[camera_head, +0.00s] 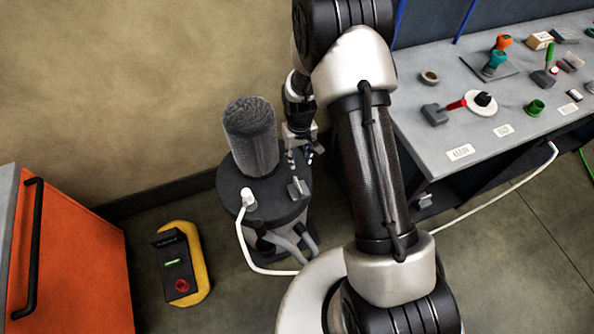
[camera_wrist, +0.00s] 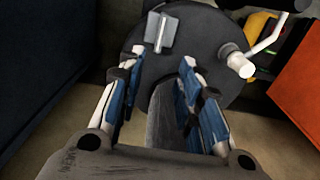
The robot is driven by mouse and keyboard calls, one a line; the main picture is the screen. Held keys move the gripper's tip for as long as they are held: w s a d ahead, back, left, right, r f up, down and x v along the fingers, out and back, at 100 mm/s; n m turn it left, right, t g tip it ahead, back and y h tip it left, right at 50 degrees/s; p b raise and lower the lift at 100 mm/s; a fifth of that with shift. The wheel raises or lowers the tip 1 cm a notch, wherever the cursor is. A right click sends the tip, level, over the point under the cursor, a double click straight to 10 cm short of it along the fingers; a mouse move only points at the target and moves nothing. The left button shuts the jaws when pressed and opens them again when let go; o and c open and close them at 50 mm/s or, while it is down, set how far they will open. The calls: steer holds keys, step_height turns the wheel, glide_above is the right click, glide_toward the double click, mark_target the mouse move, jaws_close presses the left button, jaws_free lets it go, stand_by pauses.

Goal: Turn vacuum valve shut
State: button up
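A dark vacuum pump (camera_head: 265,204) stands on the floor, with a tall textured grey cylinder (camera_head: 252,140) on its round top. A small flat grey handle (camera_head: 299,187), which looks like the valve, sits on the top near the right edge. It also shows in the wrist view (camera_wrist: 161,32), just beyond my fingertips. My gripper (camera_head: 306,156) is over the pump, right of the cylinder. In the wrist view, my gripper (camera_wrist: 160,62) has its blue-padded fingers apart, with nothing held. The cylinder shows between and below the fingers; I cannot tell the depth gap.
A white hose (camera_head: 243,238) leaves a white fitting (camera_head: 248,197) on the pump. A yellow-and-black floor unit (camera_head: 183,265) and an orange cabinet (camera_head: 75,260) are at left. A grey bench (camera_head: 455,130) with several tools stands at right.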

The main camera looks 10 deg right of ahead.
mark_target(299, 185)
step_height(299, 185, down, 19)
steer(key=b, duration=0.3)
steer(key=shift+s+b, duration=0.1)
steer(key=shift+b, duration=0.2)
steer(key=shift+c, duration=0.2)
jaws_close()
